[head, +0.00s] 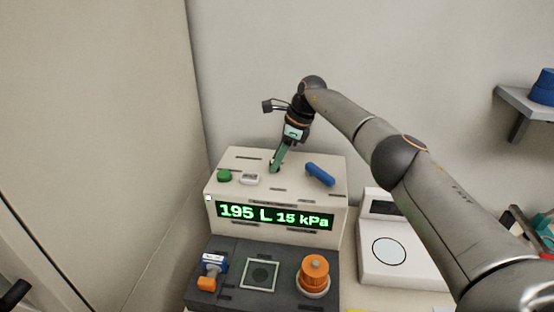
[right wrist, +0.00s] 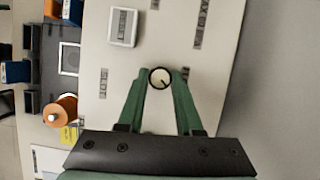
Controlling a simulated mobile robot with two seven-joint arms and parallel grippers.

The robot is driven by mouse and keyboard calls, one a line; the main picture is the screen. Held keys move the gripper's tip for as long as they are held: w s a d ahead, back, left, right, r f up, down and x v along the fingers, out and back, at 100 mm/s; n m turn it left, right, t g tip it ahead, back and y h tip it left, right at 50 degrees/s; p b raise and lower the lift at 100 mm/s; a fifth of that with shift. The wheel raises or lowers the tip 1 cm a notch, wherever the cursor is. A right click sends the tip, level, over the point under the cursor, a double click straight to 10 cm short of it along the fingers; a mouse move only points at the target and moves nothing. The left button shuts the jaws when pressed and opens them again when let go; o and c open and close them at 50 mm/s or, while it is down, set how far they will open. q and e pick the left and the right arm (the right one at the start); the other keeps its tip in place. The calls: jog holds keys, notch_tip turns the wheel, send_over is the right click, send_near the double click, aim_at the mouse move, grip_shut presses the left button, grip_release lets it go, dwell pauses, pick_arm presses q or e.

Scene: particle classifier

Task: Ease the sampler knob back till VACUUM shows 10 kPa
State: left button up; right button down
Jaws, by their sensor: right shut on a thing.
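The particle classifier (head: 226,230) is a cream box with a dark lower front. Its display (head: 275,216) reads 195 L and 15 kPa in green digits. My right gripper (head: 275,166) comes down onto the top of the box with its green fingers. In the right wrist view, those fingers are closed on both sides of a small round knob (right wrist: 160,78) with a cream face, black rim and a dark pointer mark. I take this to be the sampler knob; in the head view the fingers hide it. My left gripper is not in view.
A white scale-like device (head: 395,270) stands at right.

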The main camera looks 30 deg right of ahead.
jog(key=c, duration=0.6)
grip_release()
jog(key=shift+r, duration=0.1)
jog(key=b+v, duration=0.1)
jog(key=v, duration=1.1)
jog(key=shift+r, duration=0.2)
